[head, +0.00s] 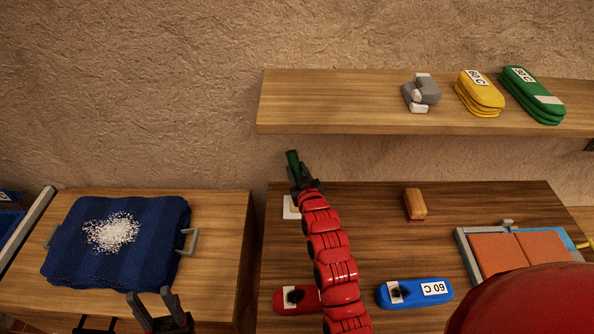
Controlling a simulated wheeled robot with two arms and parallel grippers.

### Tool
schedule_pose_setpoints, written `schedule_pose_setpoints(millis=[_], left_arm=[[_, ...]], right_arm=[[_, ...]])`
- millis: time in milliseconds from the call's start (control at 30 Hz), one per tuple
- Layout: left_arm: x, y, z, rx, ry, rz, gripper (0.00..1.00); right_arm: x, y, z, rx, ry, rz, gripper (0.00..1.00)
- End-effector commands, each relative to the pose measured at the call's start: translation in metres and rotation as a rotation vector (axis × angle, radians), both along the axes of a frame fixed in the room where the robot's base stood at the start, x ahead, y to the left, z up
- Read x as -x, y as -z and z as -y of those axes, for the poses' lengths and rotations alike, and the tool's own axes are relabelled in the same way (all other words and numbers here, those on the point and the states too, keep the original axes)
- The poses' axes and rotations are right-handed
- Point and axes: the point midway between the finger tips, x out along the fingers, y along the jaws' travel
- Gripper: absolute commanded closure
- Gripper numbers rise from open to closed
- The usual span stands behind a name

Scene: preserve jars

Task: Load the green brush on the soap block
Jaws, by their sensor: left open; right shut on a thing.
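My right gripper (301,184) is shut on the green brush (293,160), whose dark green end sticks up past the fingers near the wall side of the right table. The brush's lower part is hidden by the gripper and arm. A pale, whitish block (290,208), which looks like the soap block, lies on the table just below the gripper in the picture, partly covered by my red arm. I cannot tell whether the brush touches it. My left gripper (153,298) is open and empty at the bottom, below the left table's blue cloth.
A blue cloth (75,240) with white grains lies on the left table. An orange-brown block (414,204), a red piece (292,300), a blue labelled piece (415,293) and a tray with orange panels (500,254) are on the right table. A shelf (330,105) hangs above.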

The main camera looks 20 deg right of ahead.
Motion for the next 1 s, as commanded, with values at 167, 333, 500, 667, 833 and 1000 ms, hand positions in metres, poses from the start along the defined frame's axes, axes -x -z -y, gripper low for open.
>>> schedule_pose_setpoints(millis=[167, 333, 500, 667, 833, 1000], left_arm=[[0.000, 0.000, 0.000, 0.000, 0.000, 0.000, 0.50], [0.000, -0.003, 0.000, 0.000, 0.000, 0.000, 0.50], [0.000, -0.005, 0.000, 0.000, 0.000, 0.000, 0.50], [0.000, -0.008, 0.000, 0.000, 0.000, 0.000, 0.50], [0.000, -0.010, 0.000, 0.000, 0.000, 0.000, 0.50], [0.000, -0.010, 0.000, 0.000, 0.000, 0.000, 0.50]], right_arm=[[0.001, 0.001, 0.000, 0.000, 0.000, -0.010, 1.00], [0.000, -0.013, 0.000, 0.000, -0.001, -0.006, 1.00], [0.000, -0.031, 0.000, 0.000, 0.000, 0.001, 1.00], [0.000, -0.045, 0.000, -0.001, -0.001, -0.001, 1.00], [0.000, -0.060, 0.000, -0.001, 0.000, 0.000, 1.00], [0.000, -0.070, 0.000, -0.001, 0.000, 0.000, 1.00]])
